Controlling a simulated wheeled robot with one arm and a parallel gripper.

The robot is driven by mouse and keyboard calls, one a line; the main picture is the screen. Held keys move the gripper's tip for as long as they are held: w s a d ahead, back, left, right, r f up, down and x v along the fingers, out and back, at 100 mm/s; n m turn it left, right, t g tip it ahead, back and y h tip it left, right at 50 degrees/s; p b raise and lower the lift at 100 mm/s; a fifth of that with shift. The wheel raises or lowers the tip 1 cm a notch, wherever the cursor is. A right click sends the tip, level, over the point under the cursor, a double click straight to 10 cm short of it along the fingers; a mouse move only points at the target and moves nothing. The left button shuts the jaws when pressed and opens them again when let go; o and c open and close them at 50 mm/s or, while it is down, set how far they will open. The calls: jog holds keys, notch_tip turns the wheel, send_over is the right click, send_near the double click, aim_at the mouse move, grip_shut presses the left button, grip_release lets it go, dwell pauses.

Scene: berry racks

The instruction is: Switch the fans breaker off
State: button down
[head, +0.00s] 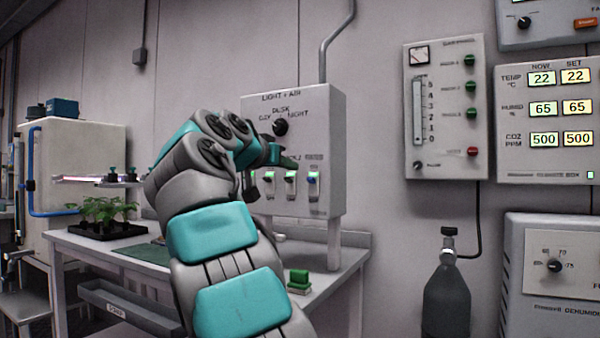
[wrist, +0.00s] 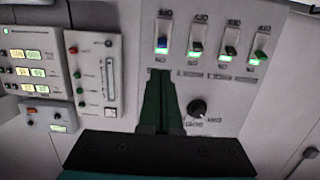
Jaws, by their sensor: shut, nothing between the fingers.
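The rightmost breaker (head: 313,181) has a blue lever; the others are green. In the wrist view, which is upside down, the blue-levered breaker (wrist: 162,43) is leftmost, beside a green one (wrist: 196,48). All show lit green windows near their ON ends. The breaker labels are too blurred to read, so I cannot tell which is fans. My gripper (head: 292,164) is shut and empty, its dark fingertips (wrist: 159,74) just above the blue breaker; contact is unclear.
A flowmeter panel (head: 445,150) and a climate display (head: 548,160) are on the wall to the right. A gas cylinder (head: 446,295) stands below. The bench (head: 345,262) under the box carries a seedling tray (head: 105,230) and a small green block (head: 299,278).

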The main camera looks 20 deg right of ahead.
aim_at(314, 174)
jog(key=shift+r, duration=0.15)
jog(key=shift+w, duration=0.15)
jog(key=p+x, duration=0.2)
jog(key=x, duration=0.8)
jog(key=shift+a+f+b, duration=0.1)
jog(key=shift+f+b, duration=0.25)
jog(key=shift+b, duration=0.25)
jog(key=shift+s+a+f+t+h+b, duration=0.15)
jog(key=shift+t+h+b, duration=0.35)
jog(key=shift+b, duration=1.05)
jog(key=shift+s+a+f+t+h+b, duration=0.1)
jog(key=shift+s+t+h+b, duration=0.35)
jog(key=shift+b, duration=1.1)
